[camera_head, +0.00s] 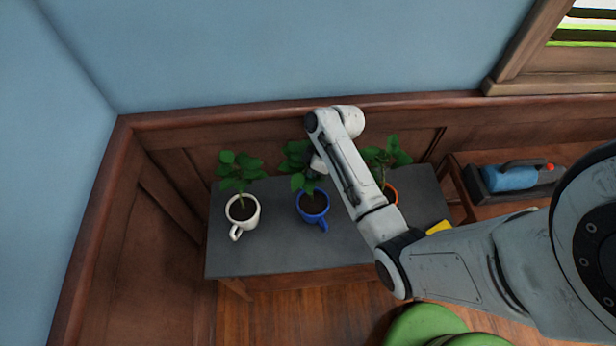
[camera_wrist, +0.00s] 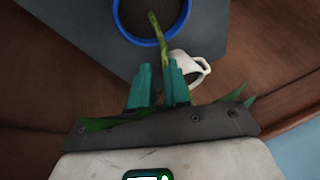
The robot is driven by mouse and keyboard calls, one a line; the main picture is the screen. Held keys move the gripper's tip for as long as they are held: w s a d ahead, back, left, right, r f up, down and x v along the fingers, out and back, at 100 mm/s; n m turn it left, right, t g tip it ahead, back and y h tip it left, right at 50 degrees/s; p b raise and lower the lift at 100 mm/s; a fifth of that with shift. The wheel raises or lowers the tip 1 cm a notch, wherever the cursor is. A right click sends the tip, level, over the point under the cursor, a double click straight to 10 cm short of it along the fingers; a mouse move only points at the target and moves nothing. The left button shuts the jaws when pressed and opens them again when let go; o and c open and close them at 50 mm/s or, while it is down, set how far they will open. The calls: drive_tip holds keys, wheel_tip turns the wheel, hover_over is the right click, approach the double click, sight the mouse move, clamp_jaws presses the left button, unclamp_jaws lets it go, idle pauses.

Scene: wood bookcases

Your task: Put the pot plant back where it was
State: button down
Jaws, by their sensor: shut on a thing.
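Three potted plants show in the head view: one in a white mug (camera_head: 243,213) at left, one in a blue mug (camera_head: 313,207) in the middle, and one in an orange pot (camera_head: 391,194) at right, partly behind my arm. My gripper (camera_wrist: 158,80) is at the blue mug's plant, its fingers closed around the green stem (camera_wrist: 158,38). The blue rim (camera_wrist: 150,43) lies just beyond the fingertips, and the white mug (camera_wrist: 190,66) shows beside them. The blue mug looks upright; I cannot tell whether it touches the tabletop. Leaves hide the fingers in the head view.
The grey-topped table (camera_head: 270,252) stands against wood panelling, with free room along its front. A yellow item (camera_head: 439,227) lies near its right edge. A blue-and-grey device (camera_head: 512,178) sits on a wooden surface at right. A green rounded seat (camera_head: 430,325) stands in front.

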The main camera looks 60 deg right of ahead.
drive_tip(key=c, duration=1.1)
unclamp_jaws()
drive_tip(key=shift+f, duration=0.1)
